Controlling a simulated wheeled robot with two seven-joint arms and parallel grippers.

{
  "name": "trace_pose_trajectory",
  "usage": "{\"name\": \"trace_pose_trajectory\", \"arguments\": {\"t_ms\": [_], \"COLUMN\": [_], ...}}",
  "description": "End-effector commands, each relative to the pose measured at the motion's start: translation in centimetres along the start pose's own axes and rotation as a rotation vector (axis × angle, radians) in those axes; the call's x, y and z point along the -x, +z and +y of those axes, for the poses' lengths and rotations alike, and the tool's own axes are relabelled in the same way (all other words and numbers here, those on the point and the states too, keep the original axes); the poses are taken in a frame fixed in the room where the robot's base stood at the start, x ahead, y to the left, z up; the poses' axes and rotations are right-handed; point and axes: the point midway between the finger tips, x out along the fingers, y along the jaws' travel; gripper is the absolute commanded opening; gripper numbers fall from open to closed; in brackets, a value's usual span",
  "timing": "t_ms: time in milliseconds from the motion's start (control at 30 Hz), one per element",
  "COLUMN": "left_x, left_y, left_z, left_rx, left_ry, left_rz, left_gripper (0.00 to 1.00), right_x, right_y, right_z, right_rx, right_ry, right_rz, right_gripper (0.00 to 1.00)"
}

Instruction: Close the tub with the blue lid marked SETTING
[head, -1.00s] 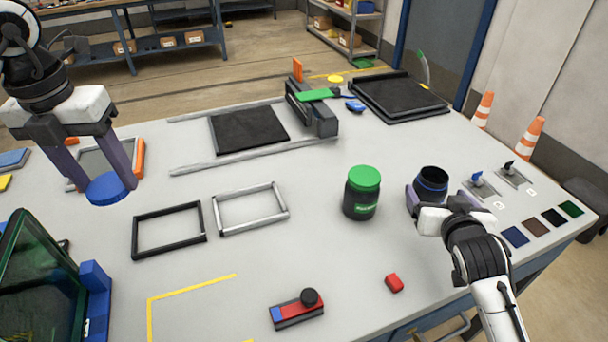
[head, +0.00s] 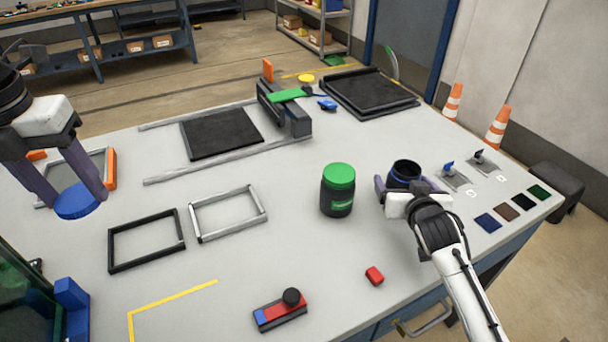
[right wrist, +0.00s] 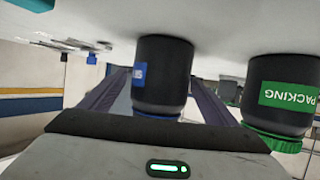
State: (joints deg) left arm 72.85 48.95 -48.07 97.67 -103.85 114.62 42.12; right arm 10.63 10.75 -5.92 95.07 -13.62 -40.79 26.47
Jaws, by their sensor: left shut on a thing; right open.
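The blue lid (head: 77,201) is held flat between the fingertips of my left gripper (head: 77,196), above the left part of the table. Any marking on it is not readable. The open tub (head: 404,170) is dark with a blue rim and stands upright at the right of the table. My right gripper (head: 405,188) is open with a finger on each side of it. In the right wrist view the tub (right wrist: 161,75) shows upside down between the fingers, with part of a blue label; I cannot tell whether a finger touches it.
A dark tub with a green lid (head: 338,188), labelled PACKING, stands just left of the open tub. Small switches (head: 452,177) stand to the right.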

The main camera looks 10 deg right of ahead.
Motion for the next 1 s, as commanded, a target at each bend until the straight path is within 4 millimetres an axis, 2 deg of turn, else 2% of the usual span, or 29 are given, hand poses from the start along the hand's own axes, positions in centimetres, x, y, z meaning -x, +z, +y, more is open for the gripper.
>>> {"name": "trace_pose_trajectory", "arguments": {"t_ms": [133,433,733,867,1000], "left_x": [0.0,0.0,-0.1,-0.3,-0.2], "left_y": [0.0,0.0,0.0,0.0,0.0], "left_z": [0.0,0.0,0.0,0.0,0.0], "left_rx": [0.0,0.0,0.0,0.0,0.0], "left_ry": [0.0,0.0,0.0,0.0,0.0], "left_rz": [0.0,0.0,0.0,0.0,0.0], "left_gripper": [0.34,0.34,0.34,0.34,0.34], "right_x": [0.0,0.0,0.2,1.1,2.2], "right_y": [0.0,0.0,-0.7,-2.7,-5.5], "right_z": [0.0,0.0,0.0,0.0,0.0], "right_rx": [0.0,0.0,-0.001,-0.001,-0.002], "right_ry": [0.0,0.0,0.001,-0.001,-0.001], "right_rz": [-0.001,-0.001,0.004,0.008,0.009], "right_gripper": [0.82,0.33,0.33,0.33,0.33]}}
